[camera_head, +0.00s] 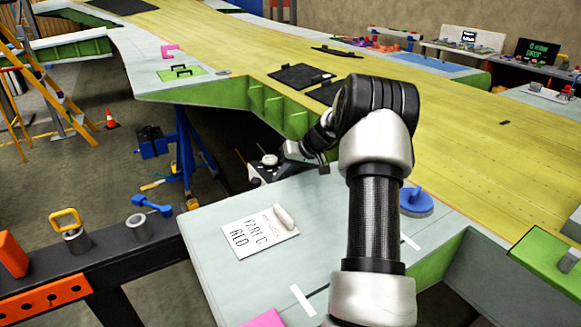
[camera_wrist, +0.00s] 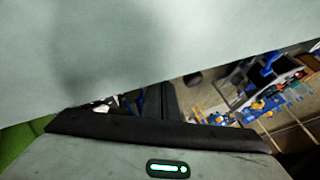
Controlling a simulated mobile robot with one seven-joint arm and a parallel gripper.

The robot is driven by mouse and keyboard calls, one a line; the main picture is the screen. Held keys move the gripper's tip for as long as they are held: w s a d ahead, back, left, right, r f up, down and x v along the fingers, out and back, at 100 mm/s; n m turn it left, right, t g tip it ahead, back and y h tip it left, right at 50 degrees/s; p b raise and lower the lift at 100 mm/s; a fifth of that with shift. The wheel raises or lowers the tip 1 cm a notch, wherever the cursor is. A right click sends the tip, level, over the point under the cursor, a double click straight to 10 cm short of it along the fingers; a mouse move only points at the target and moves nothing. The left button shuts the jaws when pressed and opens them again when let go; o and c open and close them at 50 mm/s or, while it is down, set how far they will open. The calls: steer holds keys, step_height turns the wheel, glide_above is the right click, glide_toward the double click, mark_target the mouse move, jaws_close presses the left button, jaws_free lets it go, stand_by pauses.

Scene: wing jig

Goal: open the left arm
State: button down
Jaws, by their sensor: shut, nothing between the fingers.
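No part in view can be surely named as the left arm. In the head view my arm reaches over the pale grey wing panel (camera_head: 205,245) and bends down to the left past my elbow. A pale grey surface (camera_wrist: 120,60) fills the top. No fingertips show there.
A black beam (camera_head: 110,262) is at lower left.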

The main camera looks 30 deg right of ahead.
steer(key=a, duration=0.3)
steer(key=shift+w+r, duration=0.2)
steer(key=shift+w, duration=0.2)
steer(key=shift+a, duration=0.15)
steer(key=a+b, duration=0.3)
steer(key=a, duration=0.5)
steer(key=shift+s+a+f+b, duration=0.1)
steer(key=shift+s+a+b, duration=0.05)
steer(key=shift+a+b, duration=0.25)
steer(key=shift+a, duration=0.45)
steer(key=shift+d, duration=0.2)
